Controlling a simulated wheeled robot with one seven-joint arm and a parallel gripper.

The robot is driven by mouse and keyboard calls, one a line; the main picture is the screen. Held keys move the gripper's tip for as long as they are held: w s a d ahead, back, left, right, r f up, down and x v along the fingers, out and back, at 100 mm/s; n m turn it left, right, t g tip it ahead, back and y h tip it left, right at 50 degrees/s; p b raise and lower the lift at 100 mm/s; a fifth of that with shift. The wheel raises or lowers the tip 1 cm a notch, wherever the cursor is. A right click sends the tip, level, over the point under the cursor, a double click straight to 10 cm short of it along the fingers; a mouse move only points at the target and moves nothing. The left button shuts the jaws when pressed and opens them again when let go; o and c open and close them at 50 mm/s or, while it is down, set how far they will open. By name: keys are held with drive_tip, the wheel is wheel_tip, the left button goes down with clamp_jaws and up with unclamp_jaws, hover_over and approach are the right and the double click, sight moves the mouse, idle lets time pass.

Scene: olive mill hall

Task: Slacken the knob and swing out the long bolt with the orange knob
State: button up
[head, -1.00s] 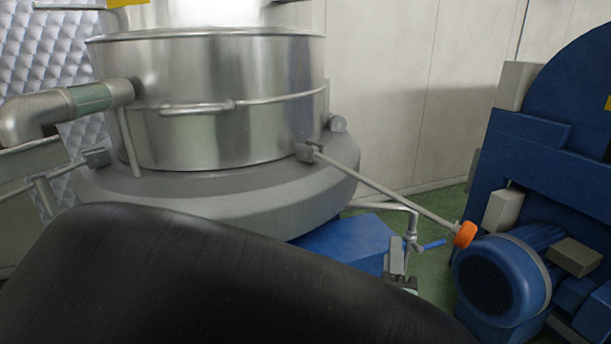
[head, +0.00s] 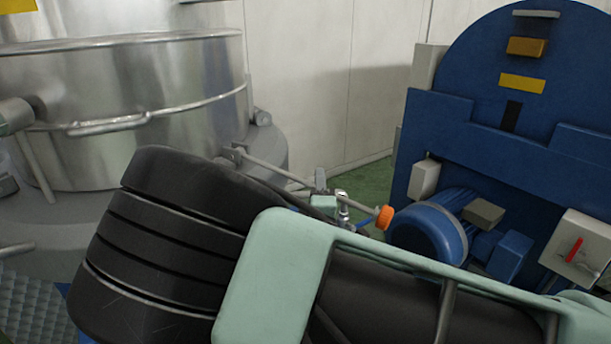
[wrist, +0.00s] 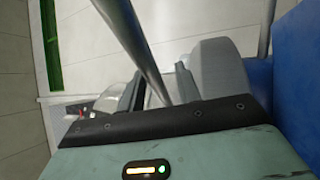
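The long bolt (head: 275,168) is a thin grey rod that slopes out from a bracket on the steel vessel (head: 190,75) to its orange knob (head: 384,217) in the head view. Mint and dark parts of my gripper (head: 322,188) show at the rod, short of the knob, partly hidden by my arm. In the wrist view a metal rod (wrist: 135,45) runs down between the two dark fingers of my gripper (wrist: 157,92). The fingers look apart, with a gap beside the rod. I cannot tell whether either touches it. The knob is not seen in the wrist view.
A blue motor (head: 428,235) stands just right of the knob, before a large blue machine (head: 520,120). A chrome tap (head: 343,205) is close to the gripper. My arm covers the lower middle. Green floor (head: 370,180) shows behind the bolt.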

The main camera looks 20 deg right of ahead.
drive_tip(key=shift+w+d+r, duration=0.15)
drive_tip(key=shift+w, duration=0.35)
clamp_jaws()
wheel_tip(320, 180, up, 4)
drive_tip(key=n+y+p, duration=0.1)
drive_tip(key=n+p, duration=0.1)
drive_tip(key=p, duration=0.2)
drive_tip(key=shift+s+d+g, duration=0.1)
drive_tip(key=shift+g, duration=0.2)
unclamp_jaws()
drive_tip(key=shift+s, duration=0.1)
